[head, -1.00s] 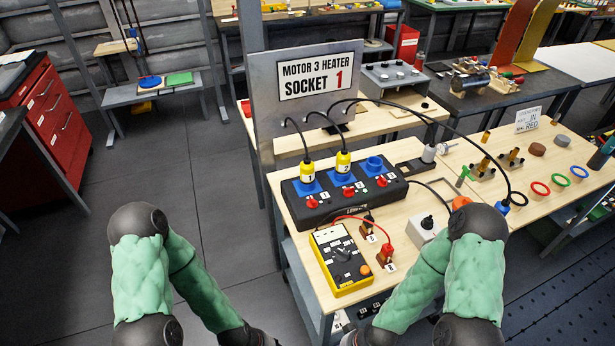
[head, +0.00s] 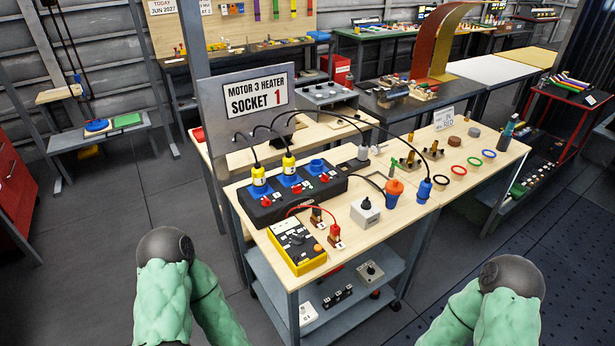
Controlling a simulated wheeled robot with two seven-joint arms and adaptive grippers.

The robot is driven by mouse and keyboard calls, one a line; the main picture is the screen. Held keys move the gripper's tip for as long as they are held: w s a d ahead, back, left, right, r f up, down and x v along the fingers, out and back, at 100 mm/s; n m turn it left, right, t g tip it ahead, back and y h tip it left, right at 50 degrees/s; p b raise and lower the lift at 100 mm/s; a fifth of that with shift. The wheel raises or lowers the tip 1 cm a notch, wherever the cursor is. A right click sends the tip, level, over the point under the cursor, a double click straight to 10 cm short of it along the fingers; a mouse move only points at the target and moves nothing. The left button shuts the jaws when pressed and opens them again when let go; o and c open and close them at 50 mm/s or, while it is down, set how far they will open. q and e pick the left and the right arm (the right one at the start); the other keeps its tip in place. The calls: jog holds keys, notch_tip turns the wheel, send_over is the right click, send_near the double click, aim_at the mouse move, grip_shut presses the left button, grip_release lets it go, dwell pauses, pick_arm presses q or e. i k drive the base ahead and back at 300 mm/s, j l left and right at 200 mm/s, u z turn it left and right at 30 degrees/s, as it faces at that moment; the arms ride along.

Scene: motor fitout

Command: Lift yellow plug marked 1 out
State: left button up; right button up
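The yellow plug marked 1 (head: 258,176) stands upright in the leftmost blue socket of a black socket box (head: 322,194) on the wooden bench. A black cable rises from its top towards the sign panel. A second yellow plug (head: 289,164) sits in the middle blue socket. The right blue socket (head: 317,166) holds no plug. A sign (head: 255,96) above reads MOTOR 3 HEATER SOCKET 1. My two green-sleeved arms show at the bottom left and bottom right, away from the plug. Both grippers are out of the picture.
A yellow multimeter (head: 297,246) lies in front of the box, with red and black leads. A grey switch box (head: 365,212), an orange plug (head: 394,190) and a blue plug (head: 424,189) stand to the right. Coloured rings (head: 473,162) lie further right. Floor is clear left of the bench.

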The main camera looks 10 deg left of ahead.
aim_at(259, 174)
jog(key=i+j+z, duration=0.15)
jog(key=j, duration=0.2)
jog(key=i+j+z, duration=0.2)
jog(key=j, duration=0.2)
jog(key=j+z, duration=0.15)
jog(key=j, duration=0.2)
jog(key=j+z, duration=0.15)
jog(key=j, duration=0.25)
jog(key=i, duration=0.05)
